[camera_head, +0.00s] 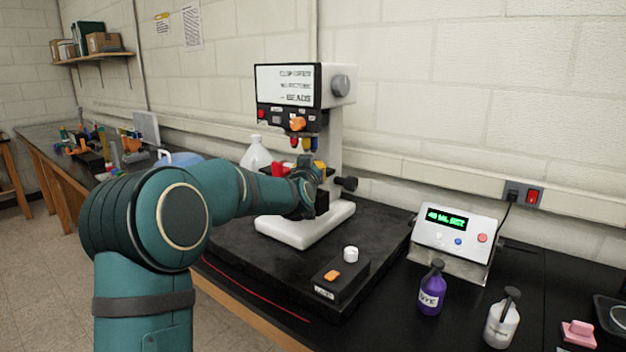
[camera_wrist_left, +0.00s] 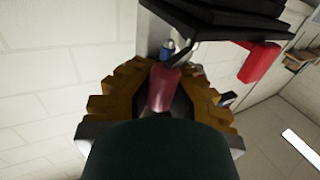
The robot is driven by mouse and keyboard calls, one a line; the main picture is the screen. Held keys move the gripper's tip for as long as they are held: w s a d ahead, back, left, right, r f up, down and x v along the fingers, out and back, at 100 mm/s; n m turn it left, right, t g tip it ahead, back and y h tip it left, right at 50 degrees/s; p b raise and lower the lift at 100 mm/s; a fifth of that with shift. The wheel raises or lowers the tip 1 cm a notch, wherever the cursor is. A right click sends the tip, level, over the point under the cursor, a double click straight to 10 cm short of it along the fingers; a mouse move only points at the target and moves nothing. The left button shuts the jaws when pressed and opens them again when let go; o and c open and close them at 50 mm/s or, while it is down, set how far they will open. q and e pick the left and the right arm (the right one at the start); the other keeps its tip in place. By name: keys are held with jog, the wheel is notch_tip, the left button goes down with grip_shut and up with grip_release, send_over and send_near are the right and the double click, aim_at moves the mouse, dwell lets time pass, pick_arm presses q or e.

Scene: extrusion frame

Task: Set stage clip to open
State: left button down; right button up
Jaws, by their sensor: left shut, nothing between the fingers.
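The white microscope (camera_head: 330,150) stands on a black bench platform. A red block (camera_head: 281,168), which may be the stage clip, shows at its stage, partly behind my arm. In the left wrist view a red block (camera_wrist_left: 260,62) sits at the edge of the dark stage plates (camera_wrist_left: 215,20). My left gripper (camera_head: 316,187) is at the stage, right of the red block. My right gripper is out of view.
The microscope's screen (camera_head: 287,86) has small, blurred text. A black control box (camera_head: 341,283) lies in front of the base. To the right are a green-display unit (camera_head: 455,235), a purple bottle (camera_head: 431,290) and a white bottle (camera_head: 502,322). A jug (camera_head: 256,155) stands behind my arm.

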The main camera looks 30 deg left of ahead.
pick_arm(q)
jog(key=m+h+p, duration=0.1)
jog(key=h, duration=0.1)
jog(key=m+t+h+p, duration=0.1)
jog(key=m+h+p, duration=0.1)
jog(key=s+m+h+p, duration=0.1)
jog(key=h+p, duration=0.1)
jog(key=shift+a+r+h, duration=0.3)
jog(key=shift+h, duration=0.1)
jog(key=m+h+p, duration=0.1)
jog(key=p, duration=0.3)
jog(key=shift+s+m+h, duration=0.1)
jog(key=shift+m+h, duration=0.2)
jog(key=shift+h, duration=0.1)
jog(key=shift+s+a+f+m+h+p, duration=0.1)
jog(key=shift+f+m+h+p, duration=0.3)
jog(key=shift+p, duration=0.8)
jog(key=shift+r, duration=0.15)
jog(key=c, duration=0.9)
grip_release()
